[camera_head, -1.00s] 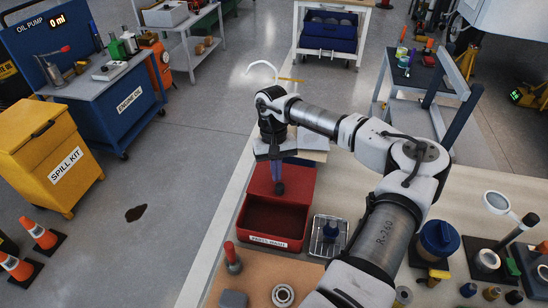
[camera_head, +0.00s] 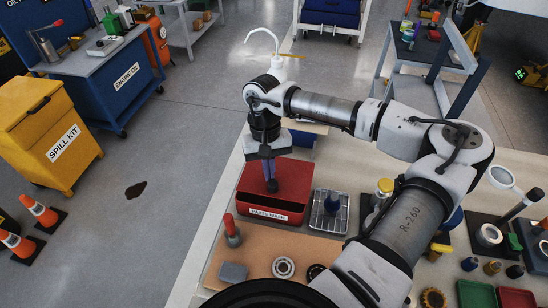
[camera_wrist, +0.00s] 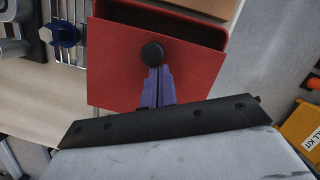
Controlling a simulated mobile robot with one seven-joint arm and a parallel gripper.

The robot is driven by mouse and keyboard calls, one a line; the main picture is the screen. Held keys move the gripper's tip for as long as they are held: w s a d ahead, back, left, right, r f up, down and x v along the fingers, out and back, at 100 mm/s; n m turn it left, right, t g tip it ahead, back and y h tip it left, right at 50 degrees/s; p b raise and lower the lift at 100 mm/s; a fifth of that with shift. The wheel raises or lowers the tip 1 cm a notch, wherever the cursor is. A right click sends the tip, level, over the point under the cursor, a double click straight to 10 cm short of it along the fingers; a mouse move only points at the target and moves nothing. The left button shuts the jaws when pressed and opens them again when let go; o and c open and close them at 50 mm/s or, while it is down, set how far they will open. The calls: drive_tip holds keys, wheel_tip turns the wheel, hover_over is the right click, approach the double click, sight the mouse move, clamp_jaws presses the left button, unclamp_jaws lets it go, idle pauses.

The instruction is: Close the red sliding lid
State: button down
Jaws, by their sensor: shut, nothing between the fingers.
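The red sliding lid (camera_head: 290,178) lies on the red parts wash box (camera_head: 270,213) and covers most of it. In the wrist view the lid (camera_wrist: 115,70) carries a round black knob (camera_wrist: 152,53). A dark gap shows between the lid and the box wall at the top of that view, so the lid is partly open. My gripper (camera_head: 272,188) points down over the lid, its slim bluish fingers together and empty. In the wrist view the fingertips (camera_wrist: 156,72) are right beside the knob, on its side away from the gap. Whether they touch it is unclear.
A wire tray (camera_head: 328,212) stands right of the box. A red-handled tool (camera_head: 231,230), a grey block (camera_head: 233,272) and a ring part (camera_head: 283,267) lie on the brown mat in front. A white curved-spout bottle (camera_head: 280,66) stands behind my wrist.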

sight(267, 195)
drive_tip(key=shift+s+a+b, duration=0.2)
drive_tip(key=shift+s+a, duration=0.05)
drive_tip(key=shift+s, duration=0.6)
drive_tip(key=shift+s+a+b, duration=0.15)
drive_tip(key=shift+s+a, duration=0.05)
drive_tip(key=shift+s, duration=0.65)
drive_tip(key=shift+f, duration=0.1)
